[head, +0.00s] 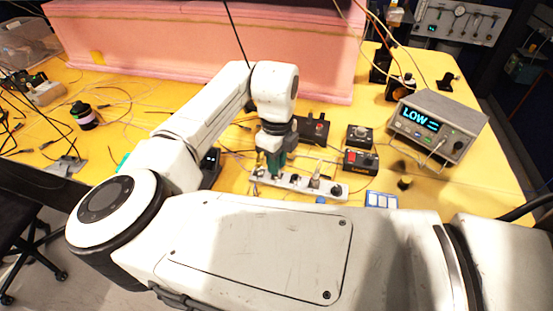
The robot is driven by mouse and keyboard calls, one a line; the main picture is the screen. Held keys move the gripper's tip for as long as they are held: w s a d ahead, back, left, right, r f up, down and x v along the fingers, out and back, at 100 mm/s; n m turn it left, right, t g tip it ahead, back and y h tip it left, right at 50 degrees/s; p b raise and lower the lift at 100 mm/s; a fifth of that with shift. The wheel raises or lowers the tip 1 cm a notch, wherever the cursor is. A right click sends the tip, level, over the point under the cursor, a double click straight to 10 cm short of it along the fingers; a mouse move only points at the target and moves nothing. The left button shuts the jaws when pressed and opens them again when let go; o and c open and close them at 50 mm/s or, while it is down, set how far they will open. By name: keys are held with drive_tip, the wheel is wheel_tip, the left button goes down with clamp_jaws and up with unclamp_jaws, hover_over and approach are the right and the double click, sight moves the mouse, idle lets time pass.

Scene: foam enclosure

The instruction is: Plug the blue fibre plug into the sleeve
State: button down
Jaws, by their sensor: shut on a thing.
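My gripper (273,172) points down at the left part of a pale metal rail (328,189) on the yellow table. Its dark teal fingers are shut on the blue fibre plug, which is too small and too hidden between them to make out. The rail carries several small fittings, among them an upright metal post (315,176). The sleeve cannot be told apart from these fittings at this size. I cannot tell whether the plug touches the sleeve.
A meter (437,127) with a lit display reading "LOW" stands at the right. Dark boxes (360,160) sit behind the rail. A pink foam block (200,45) fills the back. Thin loose fibres cross the yellow table (150,93). A blue-and-white tray lies right of the rail.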

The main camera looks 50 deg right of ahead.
drive_tip(key=shift+f, duration=0.15)
drive_tip(key=c, duration=0.9)
unclamp_jaws()
drive_tip(key=shift+c, duration=0.2)
wheel_tip(320, 180, up, 11)
drive_tip(key=shift+f+b, duration=0.1)
drive_tip(key=shift+b, duration=0.4)
